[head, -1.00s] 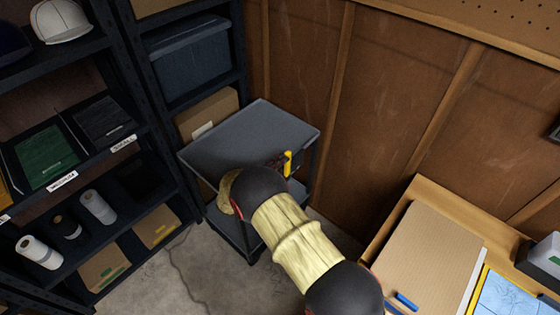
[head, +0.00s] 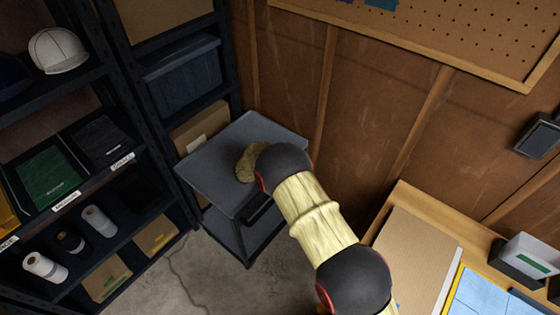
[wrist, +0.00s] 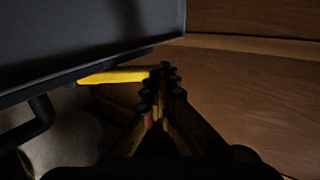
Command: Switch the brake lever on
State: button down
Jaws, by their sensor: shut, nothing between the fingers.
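The brake lever is a yellow bar (wrist: 115,76) under the edge of a grey cart (wrist: 90,40) in the wrist view. It lies nearly level, with its right end at my fingertips. My gripper (wrist: 166,70) is shut and empty, beside that end; I cannot tell whether it touches the lever. In the head view the cart (head: 215,150) stands by the shelves, and my arm hides the lever and the gripper.
Dark shelves (head: 130,100) with bins and boxes stand left of the cart. A wooden panelled wall (head: 380,110) is behind. A workbench (head: 425,205) with cardboard is at the right. Bare floor (head: 200,270) shows in front of the cart.

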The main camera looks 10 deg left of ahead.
jog(key=shift+x, duration=0.95)
jog(key=shift+r, duration=0.2)
jog(key=shift+s+a+r+p, duration=0.15)
jog(key=shift+s+r+p, duration=0.15)
jog(key=shift+r+p, duration=0.35)
jog(key=p+v, duration=0.2)
jog(key=v, duration=1)
jog(key=shift+a+r+p, duration=0.15)
jog(key=shift+r+p, duration=0.2)
